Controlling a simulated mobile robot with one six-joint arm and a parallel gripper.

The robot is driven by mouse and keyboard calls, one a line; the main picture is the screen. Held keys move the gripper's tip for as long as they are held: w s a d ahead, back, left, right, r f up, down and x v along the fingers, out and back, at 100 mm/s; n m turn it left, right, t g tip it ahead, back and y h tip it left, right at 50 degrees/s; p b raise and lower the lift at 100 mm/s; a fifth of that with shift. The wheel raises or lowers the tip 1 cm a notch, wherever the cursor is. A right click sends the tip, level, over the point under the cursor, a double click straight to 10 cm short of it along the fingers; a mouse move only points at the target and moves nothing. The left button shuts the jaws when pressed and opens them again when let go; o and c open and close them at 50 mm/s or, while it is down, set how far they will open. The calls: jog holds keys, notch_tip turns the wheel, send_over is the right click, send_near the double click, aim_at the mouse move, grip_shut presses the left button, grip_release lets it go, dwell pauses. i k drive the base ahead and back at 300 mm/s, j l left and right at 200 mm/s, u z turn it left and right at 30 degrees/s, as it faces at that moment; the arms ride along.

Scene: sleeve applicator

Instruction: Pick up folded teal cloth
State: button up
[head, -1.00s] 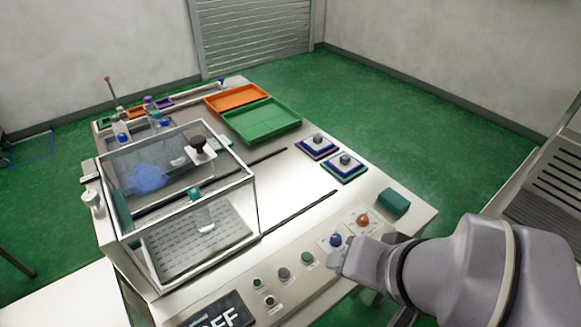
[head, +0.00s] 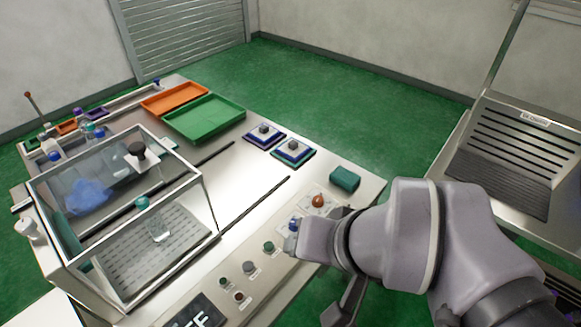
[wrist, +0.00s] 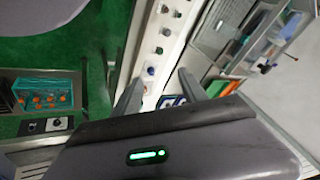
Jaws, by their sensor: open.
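The folded teal cloth (head: 344,179) is a small, thick block lying at the right corner of the steel table (head: 366,190) in the head view. I cannot make it out in the wrist view. My gripper (wrist: 158,88) is open, with its two fingers apart and nothing between them in the wrist view. In the head view my arm's end is just in front of the cloth, over the button panel at the table's edge, apart from the cloth. My wrist partly hides the fingers there.
An orange knob (head: 318,201) and a blue knob (head: 292,224) stand close to the cloth. A clear-walled box (head: 208,195) fills the table's left side. Green (head: 204,118) and orange (head: 174,98) trays lie at the back. A slotted grey unit (head: 515,150) stands right, across a floor gap.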

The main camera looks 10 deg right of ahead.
aim_at(347, 180)
jog(key=i+l+u, duration=0.1)
jog(key=l, duration=0.25)
jog(key=i+l+u, duration=0.15)
jog(key=i+l, duration=0.15)
jog(key=i+l+u, duration=0.1)
jog(key=l, duration=0.4)
jog(key=i+l+u, duration=0.15)
jog(key=l, duration=0.25)
jog(key=i+l+u, duration=0.1)
jog(key=l, duration=0.35)
jog(key=i, duration=0.05)
